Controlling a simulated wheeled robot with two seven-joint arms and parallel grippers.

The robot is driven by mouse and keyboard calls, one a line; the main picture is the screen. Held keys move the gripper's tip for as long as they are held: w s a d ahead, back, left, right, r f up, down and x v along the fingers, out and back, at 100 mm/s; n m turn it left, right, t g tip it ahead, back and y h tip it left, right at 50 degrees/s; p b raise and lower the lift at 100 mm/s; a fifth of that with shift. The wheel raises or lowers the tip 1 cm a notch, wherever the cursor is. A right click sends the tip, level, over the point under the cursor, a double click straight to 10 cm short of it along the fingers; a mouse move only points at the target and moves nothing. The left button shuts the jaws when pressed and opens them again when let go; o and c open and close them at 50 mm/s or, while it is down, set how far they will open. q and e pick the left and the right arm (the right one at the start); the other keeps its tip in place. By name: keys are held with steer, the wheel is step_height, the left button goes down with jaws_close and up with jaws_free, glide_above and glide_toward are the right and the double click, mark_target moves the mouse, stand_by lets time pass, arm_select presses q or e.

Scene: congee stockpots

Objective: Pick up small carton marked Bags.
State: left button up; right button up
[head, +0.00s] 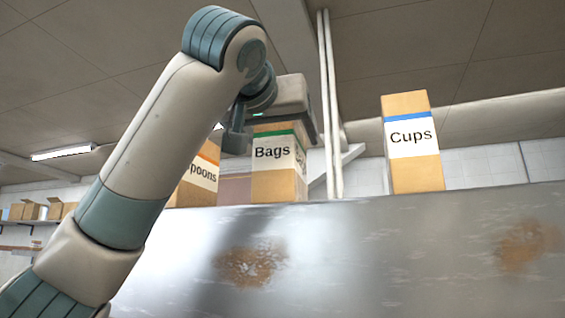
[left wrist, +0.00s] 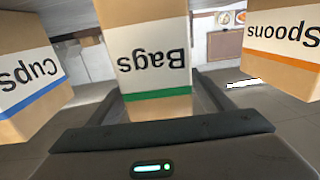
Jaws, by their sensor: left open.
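The small carton marked Bags (head: 278,178) is brown with a white label and a green stripe. It stands upright on the raised metal surface, and shows upside down in the left wrist view (left wrist: 148,50). My left gripper (head: 274,130) is open around the carton's upper part, one finger on each side. In the left wrist view the gripper (left wrist: 160,88) has its fingers to the left and right of the carton, with gaps that look clear. The far ends of the fingers are partly hidden. My right gripper is in neither view.
A carton marked Cups (head: 411,140), blue-striped, stands to the right with a wide gap. A carton marked Spoons (left wrist: 275,45), orange-striped, stands close on the other side, partly behind my arm in the head view. The scuffed metal face (head: 380,250) spans below.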

arm_select(q)
steer(key=c, duration=1.7)
steer(key=shift+r, duration=0.25)
steer(key=shift+r+b, duration=0.5)
steer(key=shift+r, duration=0.3)
steer(key=shift+s+r+b, duration=0.1)
steer(key=shift+r+b, duration=0.2)
steer(key=shift+r, duration=0.65)
steer(key=s+r+b, duration=0.3)
steer(key=s+r, duration=0.4)
steer(key=s, duration=0.4)
steer(key=shift+s+a, duration=0.3)
steer(key=shift+a, duration=0.05)
